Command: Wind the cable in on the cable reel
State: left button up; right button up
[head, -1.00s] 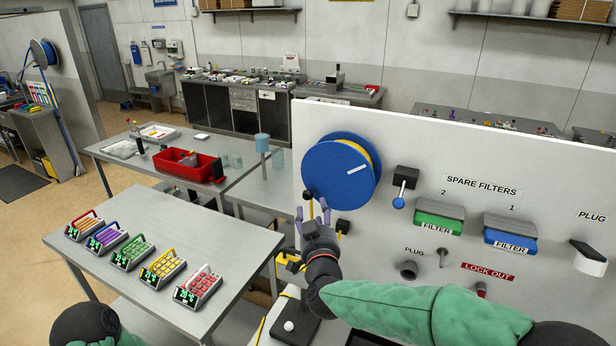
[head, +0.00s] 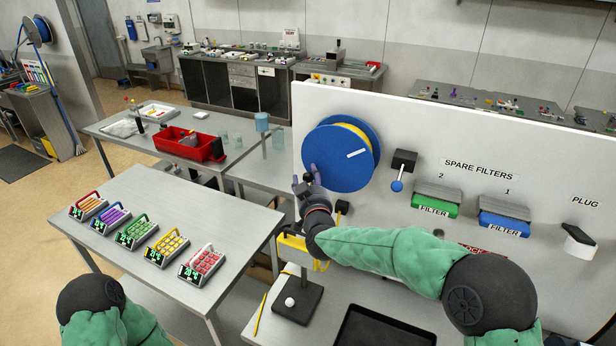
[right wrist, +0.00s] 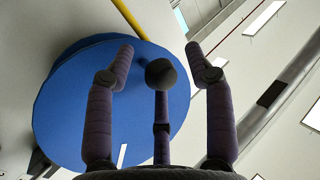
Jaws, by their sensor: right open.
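The cable reel (head: 335,150) is a blue disc with yellow cable wound behind its front face, mounted on the white panel. A short white mark shows on its face. My right gripper (head: 312,172) is at the reel's lower left edge with its fingers pointing up. In the right wrist view its fingers (right wrist: 158,50) are spread apart in front of the blue reel face (right wrist: 65,110). A dark round knob (right wrist: 160,73) shows between them; contact cannot be told. A yellow cable stretch (right wrist: 130,18) passes beyond the disc. My left gripper is out of view.
The white panel also carries a black lever with a blue knob (head: 397,186), green (head: 434,208) and blue (head: 505,222) filters and a plug (head: 579,238). Below stand a yellow object (head: 292,243) and a black tray (head: 385,330). A table with coloured handled boxes (head: 137,232) is left.

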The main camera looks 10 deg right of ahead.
jog(key=shift+w, duration=0.55)
grip_shut()
